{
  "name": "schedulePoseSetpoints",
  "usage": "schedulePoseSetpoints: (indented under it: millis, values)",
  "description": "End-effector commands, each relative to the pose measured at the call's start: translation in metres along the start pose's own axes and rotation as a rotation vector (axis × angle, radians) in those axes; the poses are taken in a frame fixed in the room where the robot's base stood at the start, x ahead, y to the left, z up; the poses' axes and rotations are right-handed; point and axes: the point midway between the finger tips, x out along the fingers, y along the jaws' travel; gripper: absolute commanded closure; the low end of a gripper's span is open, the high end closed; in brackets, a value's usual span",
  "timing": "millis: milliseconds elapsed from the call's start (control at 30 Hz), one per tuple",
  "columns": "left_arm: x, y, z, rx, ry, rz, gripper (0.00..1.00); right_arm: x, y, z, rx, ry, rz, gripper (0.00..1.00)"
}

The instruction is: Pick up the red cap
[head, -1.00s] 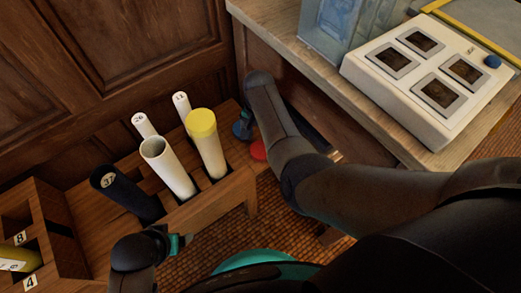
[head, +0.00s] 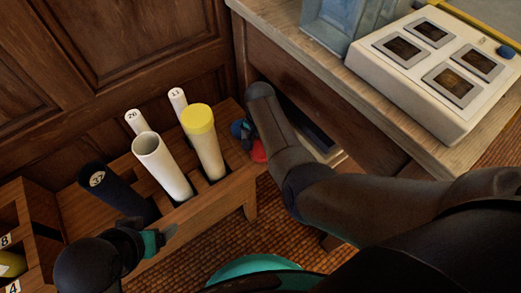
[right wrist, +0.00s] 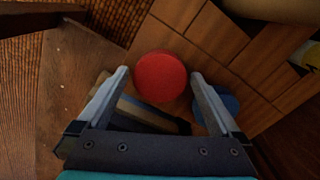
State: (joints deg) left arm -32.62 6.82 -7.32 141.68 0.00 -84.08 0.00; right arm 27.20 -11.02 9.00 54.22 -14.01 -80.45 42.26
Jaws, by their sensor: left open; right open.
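The red cap (right wrist: 160,76) is a round disc in the right wrist view, lying on or just above the wooden surface. My right gripper (right wrist: 160,74) is open, with one finger on each side of the cap and no clear grip on it. In the head view the red cap (head: 258,152) shows partly at the right end of the wooden tube rack (head: 235,192), beside my right arm, which hides most of the right gripper. My left gripper (head: 163,238) is open and empty in front of the rack.
A blue round thing (right wrist: 222,104) lies beside my right finger. The rack holds white tubes (head: 165,168), a yellow-capped tube (head: 203,145) and a dark tube (head: 118,192). A desk (head: 390,125) with a white panel (head: 430,85) stands at right.

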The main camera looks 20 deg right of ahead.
Motion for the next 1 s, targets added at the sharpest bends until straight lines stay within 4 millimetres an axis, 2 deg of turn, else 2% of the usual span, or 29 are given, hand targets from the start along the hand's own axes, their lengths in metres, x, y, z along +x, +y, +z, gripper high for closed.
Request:
schedulePoseSetpoints:
  millis: [133, 733, 1000]
  values:
    - [-0.0001, -0.0001, 0.0001, 0.000, -0.001, 0.000, 0.20, -0.0004, 0.0000, -0.0002, 0.000, 0.000, 0.000, 0.00]
    - [0.0001, -0.0003, 0.0000, 0.000, 0.000, -0.001, 0.20, -0.0003, 0.0000, 0.0000, 0.000, 0.000, 0.000, 0.68]
    - [0.0000, -0.0002, 0.0000, 0.000, 0.000, 0.000, 0.20, -0.0006, 0.0000, 0.0001, 0.000, 0.000, 0.000, 0.70]
